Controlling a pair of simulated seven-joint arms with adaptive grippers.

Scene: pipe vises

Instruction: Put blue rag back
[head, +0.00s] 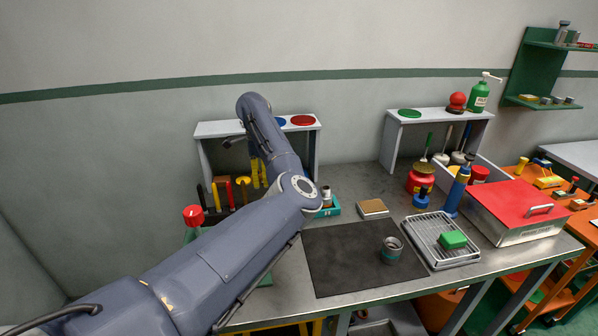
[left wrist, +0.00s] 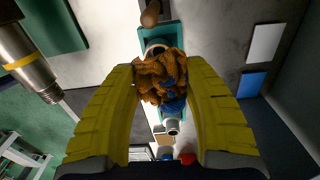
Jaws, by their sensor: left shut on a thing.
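My left gripper (head: 258,174) hangs in front of the left grey shelf (head: 262,128), its yellow fingers pointing down. In the left wrist view its fingers (left wrist: 163,72) are closed on a crumpled rag (left wrist: 160,75). This rag looks mostly orange-brown, with dark blue patches (left wrist: 173,100) at its lower side. I cannot tell whether the blue belongs to the same cloth or to another behind it. In the head view the rag is not distinguishable. A blue disc (head: 280,122) lies on the left shelf top, partly hidden by my arm, beside a red disc (head: 303,120). My right gripper is not in view.
A dark mat (head: 345,262) holds a metal cup (head: 391,250). A wire rack (head: 425,232) and red-lidded box (head: 515,207) stand at right. A green disc (head: 409,113) lies on the right shelf.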

